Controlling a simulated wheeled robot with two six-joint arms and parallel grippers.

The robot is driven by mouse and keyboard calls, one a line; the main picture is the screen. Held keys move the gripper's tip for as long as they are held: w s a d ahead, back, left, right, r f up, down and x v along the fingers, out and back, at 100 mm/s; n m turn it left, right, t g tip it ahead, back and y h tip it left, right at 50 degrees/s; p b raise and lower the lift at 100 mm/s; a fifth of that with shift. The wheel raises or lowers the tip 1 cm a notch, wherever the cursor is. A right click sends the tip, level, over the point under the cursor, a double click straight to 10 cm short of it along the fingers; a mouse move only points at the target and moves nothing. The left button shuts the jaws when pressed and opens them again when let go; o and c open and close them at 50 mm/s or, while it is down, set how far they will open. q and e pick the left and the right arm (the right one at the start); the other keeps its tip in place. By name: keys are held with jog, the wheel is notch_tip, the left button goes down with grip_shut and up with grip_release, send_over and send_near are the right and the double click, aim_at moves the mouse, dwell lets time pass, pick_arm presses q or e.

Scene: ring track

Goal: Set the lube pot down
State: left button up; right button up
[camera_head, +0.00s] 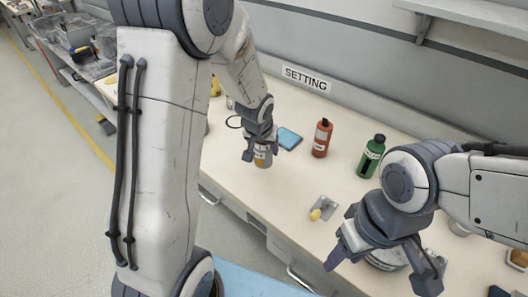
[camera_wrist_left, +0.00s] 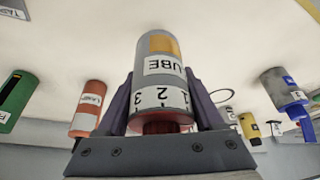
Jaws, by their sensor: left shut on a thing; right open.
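The lube pot (camera_head: 263,158) is a grey cylinder with an orange patch and white label bands; its lettering reads "UBE" in the left wrist view (camera_wrist_left: 160,68). My left gripper (camera_head: 259,147) is shut around it, with a finger on each side in the left wrist view (camera_wrist_left: 160,95). The pot is over the back left part of the cream bench (camera_head: 290,185); I cannot tell if its base touches the surface. My right gripper (camera_head: 383,268) is open at the lower right, fingers pointing down, over a round pale container (camera_head: 387,259) that it partly hides.
A blue pad (camera_head: 289,138) lies just right of the pot. A red-brown bottle (camera_head: 321,139) and a green bottle (camera_head: 371,157) stand further right. A small metal piece with a yellow knob (camera_head: 317,214) lies nearer the front. Bench between pot and metal piece is clear.

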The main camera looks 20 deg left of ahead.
pick_arm(q)
jog(key=shift+w+a+f, duration=0.2)
jog(key=shift+w+f, duration=0.05)
jog(key=shift+w, duration=0.2)
jog(key=shift+w+a+f, duration=0.15)
jog(key=shift+w+f, duration=0.1)
jog(key=shift+w, duration=0.15)
jog(key=shift+w+f+b, duration=0.1)
jog(key=shift+f+b, duration=1.1)
jog(key=shift+f, duration=0.9)
jog(key=shift+f, duration=0.2)
jog(key=o, duration=1.5)
jog(key=shift+o, duration=0.2)
